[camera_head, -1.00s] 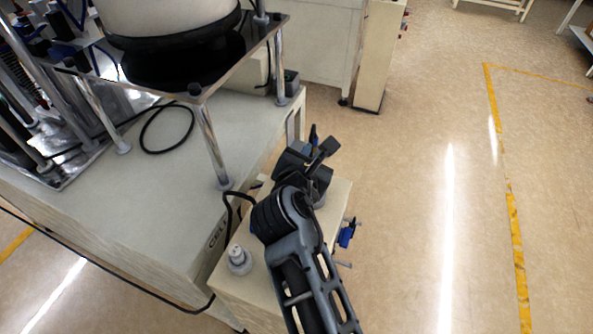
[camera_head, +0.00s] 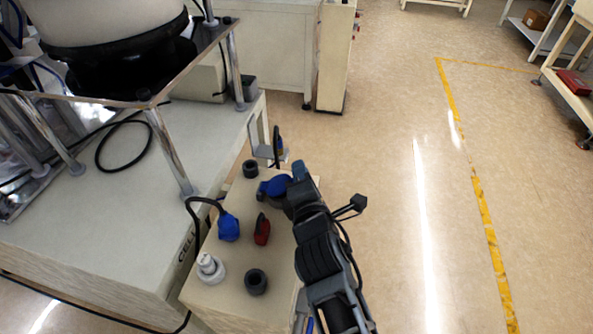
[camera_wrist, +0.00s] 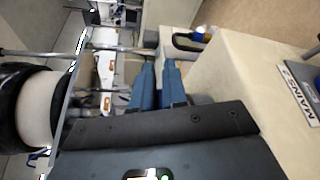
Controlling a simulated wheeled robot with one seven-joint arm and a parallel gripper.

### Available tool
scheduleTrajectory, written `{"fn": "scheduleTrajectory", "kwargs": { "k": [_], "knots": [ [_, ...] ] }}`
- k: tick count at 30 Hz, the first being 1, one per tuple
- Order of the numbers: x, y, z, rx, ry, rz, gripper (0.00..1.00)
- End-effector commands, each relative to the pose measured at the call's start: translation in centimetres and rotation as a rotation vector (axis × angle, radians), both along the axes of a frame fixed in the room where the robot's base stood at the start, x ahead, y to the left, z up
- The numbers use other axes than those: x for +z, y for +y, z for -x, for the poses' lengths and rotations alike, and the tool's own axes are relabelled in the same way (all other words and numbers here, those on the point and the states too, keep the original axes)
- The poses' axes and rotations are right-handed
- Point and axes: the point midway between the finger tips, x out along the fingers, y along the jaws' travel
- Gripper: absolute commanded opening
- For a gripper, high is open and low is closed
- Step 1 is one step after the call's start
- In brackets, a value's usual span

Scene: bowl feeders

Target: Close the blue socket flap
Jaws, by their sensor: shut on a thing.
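The blue socket (camera_head: 277,186) is on top of the cream box, at its far right part. Its round blue flap faces up beside my gripper, partly hidden by it; I cannot tell how far open it is. My gripper (camera_head: 300,169) is just right of the socket, its blue fingertips pointing to the far side. In the wrist view my gripper (camera_wrist: 158,68) has its two blue fingers close together, with a narrow gap at the tips.
The cream box (camera_head: 222,275) also bears a blue plug (camera_head: 229,227) with a black cable, a red connector (camera_head: 262,229), a white-grey knob (camera_head: 210,267) and black round sockets (camera_head: 256,281). The bowl feeder (camera_head: 110,50) stands left on its bench. Open floor lies right.

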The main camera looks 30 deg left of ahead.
Motion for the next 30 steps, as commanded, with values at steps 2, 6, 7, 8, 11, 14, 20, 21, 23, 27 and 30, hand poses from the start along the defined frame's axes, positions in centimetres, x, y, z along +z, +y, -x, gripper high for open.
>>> {"fn": "scheduleTrajectory", "kwargs": {
  "k": [2,6,7,8,11,14,20,21,23,27,30],
  "knots": [
    [-0.5,-0.1,0.0,0.000,0.002,-0.008,0.00],
    [-1.0,-0.3,0.0,-0.001,0.003,-0.005,0.00],
    [-1.1,-0.3,0.0,0.000,0.004,-0.004,0.00],
    [-1.2,-0.4,0.0,0.000,0.004,-0.004,0.00],
    [-1.4,-0.4,0.0,-0.001,0.005,-0.002,0.00],
    [-1.5,-0.5,0.0,-0.001,0.006,-0.001,0.00],
    [-1.6,-0.5,0.0,-0.002,0.007,0.000,0.00],
    [-1.6,-0.5,0.0,-0.002,0.007,0.000,0.00],
    [-1.6,-0.5,0.0,-0.002,0.006,0.001,0.00],
    [-1.6,-0.5,0.0,-0.002,0.006,0.001,0.19],
    [-1.5,-0.4,0.0,-0.001,0.005,0.000,0.28]
  ]
}}
